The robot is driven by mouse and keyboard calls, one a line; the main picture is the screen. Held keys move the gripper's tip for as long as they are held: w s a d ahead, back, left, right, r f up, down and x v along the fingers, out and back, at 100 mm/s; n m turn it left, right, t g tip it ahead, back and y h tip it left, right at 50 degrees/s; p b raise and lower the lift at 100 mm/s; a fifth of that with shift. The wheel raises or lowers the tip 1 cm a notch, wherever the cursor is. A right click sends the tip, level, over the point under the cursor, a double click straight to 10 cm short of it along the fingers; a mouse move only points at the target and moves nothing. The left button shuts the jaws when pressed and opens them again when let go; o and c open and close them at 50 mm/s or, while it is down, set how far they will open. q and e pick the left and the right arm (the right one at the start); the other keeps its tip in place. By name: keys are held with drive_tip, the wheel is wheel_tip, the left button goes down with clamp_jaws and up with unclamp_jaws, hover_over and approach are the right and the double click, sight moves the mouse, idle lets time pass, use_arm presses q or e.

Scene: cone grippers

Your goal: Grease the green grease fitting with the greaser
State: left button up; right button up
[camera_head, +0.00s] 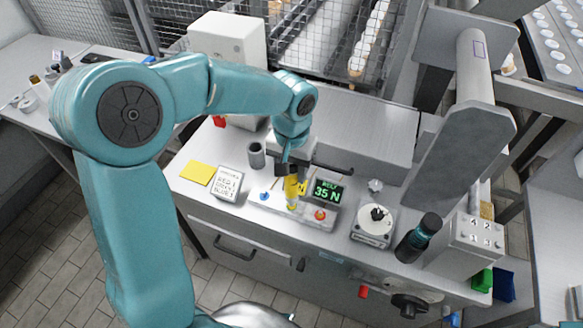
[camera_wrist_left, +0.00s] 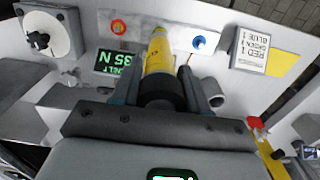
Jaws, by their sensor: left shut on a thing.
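My left gripper (camera_head: 289,171) is shut on the yellow greaser (camera_head: 291,188) and holds it nose down over the fitting block (camera_head: 308,221). In the left wrist view the greaser (camera_wrist_left: 159,52) sticks out between the fingers (camera_wrist_left: 158,88), its nose over the block between the red and blue fittings. The red fitting (camera_head: 320,214) is right of the nose and the blue fitting (camera_head: 264,196) left of it. The green fitting is not clearly visible; the greaser may cover it. I cannot tell whether the nose touches anything. My right gripper is out of view.
A display (camera_head: 328,191) reading 35 N stands behind the block. A white sign (camera_head: 229,182) and yellow note (camera_head: 197,173) lie left. A grey cup (camera_head: 256,155) stands near the arm. A round dial device (camera_head: 376,218) and dark cylinder (camera_head: 419,238) stand right.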

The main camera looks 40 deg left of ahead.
use_arm(q)
drive_tip(key=shift+f, duration=0.3)
drive_tip(key=shift+r, duration=0.45)
idle(0.7)
